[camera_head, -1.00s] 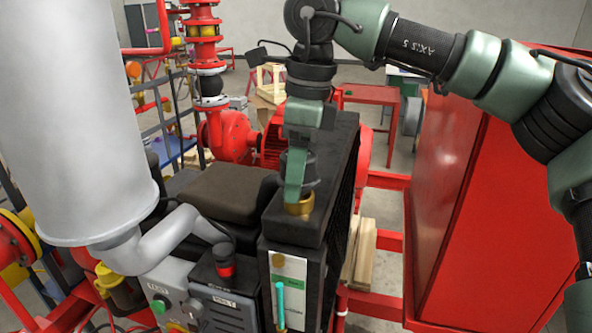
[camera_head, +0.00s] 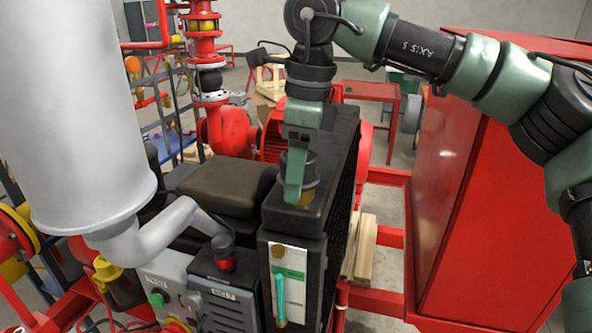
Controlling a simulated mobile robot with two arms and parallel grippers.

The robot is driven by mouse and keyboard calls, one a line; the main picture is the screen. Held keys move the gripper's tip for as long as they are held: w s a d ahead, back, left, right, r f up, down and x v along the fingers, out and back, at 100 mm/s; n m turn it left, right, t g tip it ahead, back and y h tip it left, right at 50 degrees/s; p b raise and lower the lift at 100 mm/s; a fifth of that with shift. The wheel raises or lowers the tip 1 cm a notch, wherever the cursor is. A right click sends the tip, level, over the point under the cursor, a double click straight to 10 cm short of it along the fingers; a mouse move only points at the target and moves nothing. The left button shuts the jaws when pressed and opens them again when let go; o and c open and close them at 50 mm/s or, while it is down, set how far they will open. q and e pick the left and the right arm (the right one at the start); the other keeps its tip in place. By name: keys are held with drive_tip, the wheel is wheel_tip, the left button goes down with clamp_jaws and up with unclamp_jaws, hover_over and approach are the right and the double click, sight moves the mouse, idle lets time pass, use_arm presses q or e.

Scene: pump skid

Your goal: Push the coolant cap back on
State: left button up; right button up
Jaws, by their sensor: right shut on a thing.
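My right gripper (camera_head: 299,182) comes down from above, upright, over the near end of the tall black radiator's top (camera_head: 285,217). It is shut on the coolant cap, which is mostly hidden by its fingers. A brass-coloured round part (camera_head: 308,197) shows between and beside the fingertips, at the radiator's top face. I cannot tell whether this is the cap itself or the filler neck, or whether the cap is fully seated. My left gripper is not in view.
A large grey cylinder (camera_head: 75,110) with a bent pipe (camera_head: 165,230) stands at the left. A red cabinet (camera_head: 480,200) fills the right.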

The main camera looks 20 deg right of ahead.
drive_tip(key=shift+f, duration=0.25)
drive_tip(key=o, duration=1.6)
drive_tip(key=shift+o, duration=0.2)
drive_tip(key=shift+r, duration=0.1)
drive_tip(key=shift+r+b, duration=0.25)
drive_tip(key=shift+b, duration=0.05)
drive_tip(key=r, duration=0.2)
drive_tip(key=r+b, duration=0.1)
drive_tip(key=r, duration=0.3)
drive_tip(key=shift+s+d+r+b, duration=0.15)
drive_tip(key=shift+d+b, duration=0.15)
drive_tip(key=shift+d+r, duration=0.1)
drive_tip(key=shift+r, duration=0.35)
